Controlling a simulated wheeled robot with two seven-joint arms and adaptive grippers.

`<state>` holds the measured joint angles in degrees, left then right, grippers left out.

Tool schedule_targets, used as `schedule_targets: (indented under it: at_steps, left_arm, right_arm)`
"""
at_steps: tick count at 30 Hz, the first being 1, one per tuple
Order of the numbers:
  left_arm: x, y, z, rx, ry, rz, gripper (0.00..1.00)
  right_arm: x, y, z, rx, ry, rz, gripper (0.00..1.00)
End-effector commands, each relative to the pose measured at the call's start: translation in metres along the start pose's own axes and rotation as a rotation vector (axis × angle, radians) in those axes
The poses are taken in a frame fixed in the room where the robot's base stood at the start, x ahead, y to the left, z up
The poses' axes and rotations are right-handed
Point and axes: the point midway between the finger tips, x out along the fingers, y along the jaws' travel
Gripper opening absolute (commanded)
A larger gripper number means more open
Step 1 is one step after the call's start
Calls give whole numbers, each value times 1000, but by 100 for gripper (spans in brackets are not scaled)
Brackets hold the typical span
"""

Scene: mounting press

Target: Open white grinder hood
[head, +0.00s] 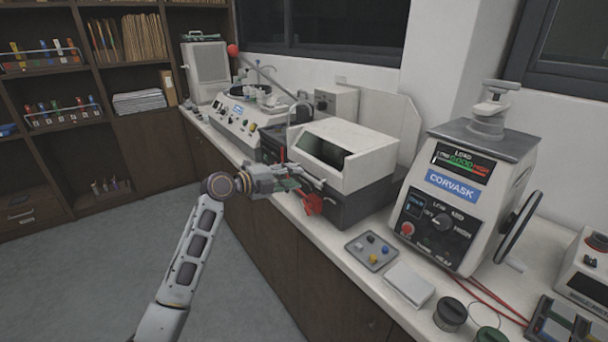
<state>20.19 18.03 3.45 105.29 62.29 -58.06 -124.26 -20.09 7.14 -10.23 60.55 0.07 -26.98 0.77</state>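My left arm reaches up from the bottom, and my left gripper (296,180) is at the hood's front left lower edge. I cannot tell whether it touches the hood or whether its fingers are open. A red knob-like part (313,204) shows just beside the gripper, partly hidden by it. My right gripper is not in view.
The white CORVASK press (462,190) with a handwheel stands right of the grinder. A small tray (371,251) of coloured pieces and a white block (409,285) lie in front. Another machine (240,118) stands behind left. The floor (110,270) left of the counter is clear.

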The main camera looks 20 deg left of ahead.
Motion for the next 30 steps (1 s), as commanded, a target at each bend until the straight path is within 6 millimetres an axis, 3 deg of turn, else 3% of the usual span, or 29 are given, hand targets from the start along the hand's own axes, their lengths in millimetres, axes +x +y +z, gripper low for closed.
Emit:
schedule_targets:
  at_steps: [15, 27, 30]
  left_arm:
    - [47, 0, 0, -1, -1, -1, 34]
    - [51, 0, 0, 0, -1, 0, 34]
    - [51, 0, 0, 0, -1, 0, 23]
  right_arm:
    - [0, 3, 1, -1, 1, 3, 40]
    - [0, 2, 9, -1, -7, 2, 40]
    - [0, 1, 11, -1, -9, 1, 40]
